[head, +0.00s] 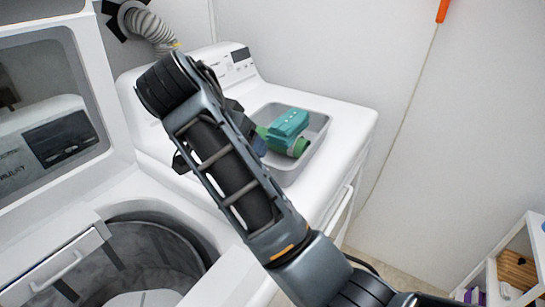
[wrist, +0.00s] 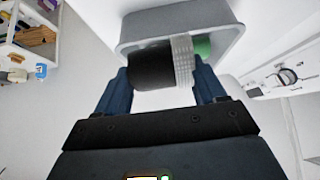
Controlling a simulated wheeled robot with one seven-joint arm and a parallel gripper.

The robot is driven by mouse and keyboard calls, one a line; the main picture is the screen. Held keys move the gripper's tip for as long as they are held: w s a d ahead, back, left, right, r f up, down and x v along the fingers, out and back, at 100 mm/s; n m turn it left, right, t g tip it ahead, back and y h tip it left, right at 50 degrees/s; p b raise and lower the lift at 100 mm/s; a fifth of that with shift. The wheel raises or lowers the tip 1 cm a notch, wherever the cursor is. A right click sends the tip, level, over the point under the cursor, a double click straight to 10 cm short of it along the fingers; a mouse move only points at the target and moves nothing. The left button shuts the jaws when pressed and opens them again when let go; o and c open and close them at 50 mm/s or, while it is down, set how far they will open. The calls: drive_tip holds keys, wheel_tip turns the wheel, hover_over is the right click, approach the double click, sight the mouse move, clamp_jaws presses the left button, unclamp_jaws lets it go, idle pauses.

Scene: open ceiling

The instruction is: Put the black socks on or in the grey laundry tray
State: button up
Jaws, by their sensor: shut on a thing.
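The grey laundry tray (head: 321,134) sits on top of the white dryer (head: 352,118) in the head view. It holds a teal box-like item and green items. In the wrist view the tray (wrist: 145,25) is just beyond my gripper. My gripper (wrist: 161,78) is shut on the black socks (wrist: 150,67), a dark roll with a pale ribbed band at its right end. The socks overlap the tray's near side in this view; I cannot tell whether they touch it. In the head view my arm hides the socks and most of the gripper.
The teal item (head: 288,124) and a green item (head: 299,147) take up part of the tray. An open washer drum (head: 150,250) is at lower left, its raised lid (head: 50,100) above it. A white shelf (head: 517,250) stands at lower right.

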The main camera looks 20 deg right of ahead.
drive_tip(key=w+d+b, duration=0.3)
drive_tip(key=w+d, duration=0.2)
drive_tip(key=d, duration=0.1)
drive_tip(key=f, duration=0.2)
drive_tip(key=d+f+p, duration=0.1)
drive_tip(key=f, duration=0.1)
drive_tip(key=w+f, duration=0.1)
drive_tip(key=f, duration=0.2)
drive_tip(key=shift+w+d, duration=0.1)
drive_tip(key=shift+d, duration=0.15)
drive_tip(key=shift+w+d+f, duration=0.1)
drive_tip(key=shift+f, duration=0.45)
drive_tip(key=shift+w+d+f+p, duration=0.1)
drive_tip(key=shift+d+f+p, duration=0.1)
drive_tip(key=shift+f, duration=0.4)
drive_tip(key=shift+w+d+f+p, duration=0.1)
drive_tip(key=shift+f+p, duration=0.05)
drive_tip(key=shift+f, duration=0.4)
drive_tip(key=shift+w+d+r+g+y+p, duration=0.25)
drive_tip(key=shift+r+g+y+p, duration=0.15)
drive_tip(key=shift+p, duration=0.2)
drive_tip(key=shift+w+d+f+g+y+p, duration=0.1)
drive_tip(key=shift+w+d+g+y+p, duration=0.05)
drive_tip(key=shift+g+y+p, duration=0.3)
drive_tip(key=shift+w+d+f+g+y+p, duration=0.15)
drive_tip(key=shift+g+y+p, duration=0.2)
drive_tip(key=shift+y, duration=0.2)
drive_tip(key=shift+f, duration=0.4)
drive_tip(key=shift+f, duration=0.1)
